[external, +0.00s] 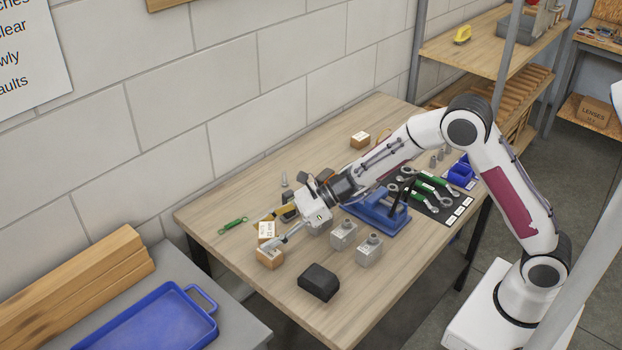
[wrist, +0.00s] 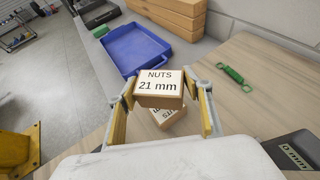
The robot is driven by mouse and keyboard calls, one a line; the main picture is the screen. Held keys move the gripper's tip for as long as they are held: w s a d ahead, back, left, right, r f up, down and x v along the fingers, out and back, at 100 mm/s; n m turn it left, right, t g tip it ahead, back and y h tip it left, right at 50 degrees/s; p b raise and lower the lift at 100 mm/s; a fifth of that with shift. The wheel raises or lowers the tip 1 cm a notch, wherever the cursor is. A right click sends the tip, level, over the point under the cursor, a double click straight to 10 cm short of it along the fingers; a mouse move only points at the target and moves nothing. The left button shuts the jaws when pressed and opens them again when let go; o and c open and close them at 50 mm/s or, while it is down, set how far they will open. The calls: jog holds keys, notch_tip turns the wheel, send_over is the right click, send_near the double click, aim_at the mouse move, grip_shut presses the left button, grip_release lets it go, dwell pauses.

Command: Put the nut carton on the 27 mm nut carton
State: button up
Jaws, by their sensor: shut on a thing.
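My gripper (external: 277,229) is at the near left end of the wooden workbench. It is shut on a small brown nut carton (external: 266,230) with a white label. In the wrist view this held carton (wrist: 159,88) reads "NUTS 21 mm" and sits between the two fingers. A second brown carton (external: 270,258) stands on the bench directly below it; its label shows only in part in the wrist view (wrist: 168,117), and its size is hidden. The held carton is over the lower one, slightly turned against it. I cannot tell whether they touch.
Another carton (external: 360,140) stands farther back. A blue tray (external: 160,325) lies on the lower grey surface at left. The bench's front left corner is clear.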

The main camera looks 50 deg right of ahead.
dwell(0.3)
jog(key=shift+f, duration=1.9)
jog(key=shift+f, duration=0.1)
jog(key=o, duration=1.3)
jog(key=shift+d, duration=0.1)
jog(key=shift+s+d+r, duration=0.1)
jog(key=shift+d+r, duration=0.05)
jog(key=shift+r, duration=0.1)
jog(key=v, duration=1.1)
jog(key=shift+s+d, duration=0.15)
jog(key=shift+r, duration=0.15)
